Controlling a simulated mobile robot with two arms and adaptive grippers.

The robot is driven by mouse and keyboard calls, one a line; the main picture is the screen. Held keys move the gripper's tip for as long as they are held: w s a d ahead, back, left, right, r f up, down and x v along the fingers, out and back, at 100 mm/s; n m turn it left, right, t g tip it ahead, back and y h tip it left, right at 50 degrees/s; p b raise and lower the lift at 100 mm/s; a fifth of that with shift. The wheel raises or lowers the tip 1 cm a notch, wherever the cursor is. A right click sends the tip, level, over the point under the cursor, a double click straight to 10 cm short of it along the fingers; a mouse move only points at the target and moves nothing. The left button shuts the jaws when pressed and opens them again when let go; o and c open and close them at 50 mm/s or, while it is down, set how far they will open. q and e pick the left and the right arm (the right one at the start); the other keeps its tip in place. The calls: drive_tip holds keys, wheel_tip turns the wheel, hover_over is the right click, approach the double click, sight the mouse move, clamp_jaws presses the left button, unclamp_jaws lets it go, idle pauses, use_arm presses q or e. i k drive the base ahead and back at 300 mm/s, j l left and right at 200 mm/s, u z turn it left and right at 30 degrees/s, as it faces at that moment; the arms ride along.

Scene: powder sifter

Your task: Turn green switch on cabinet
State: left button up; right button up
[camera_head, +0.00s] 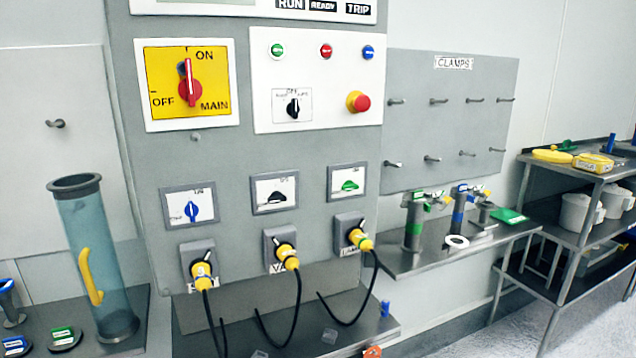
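The grey cabinet (240,155) fills the middle of the head view. Its green switch (350,186) is a small knob on a white plate at the right end of the lower row of switches. The green handle looks roughly level. A yellow plug with a black cable (359,238) sits in the socket below it. Left of it are a black switch (275,197) and a blue switch (191,210). A round green light or button (277,50) is on the upper white panel. Neither of my grippers is in view.
A red main switch (190,82) on a yellow plate and a red emergency button (358,101) are higher up. Black cables hang below the sockets. A blue-tinted cylinder (97,258) stands left; a clamp board (450,125), side shelf and rack (575,200) are right.

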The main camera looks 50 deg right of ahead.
sight(348, 186)
drive_tip(key=z, duration=1.9)
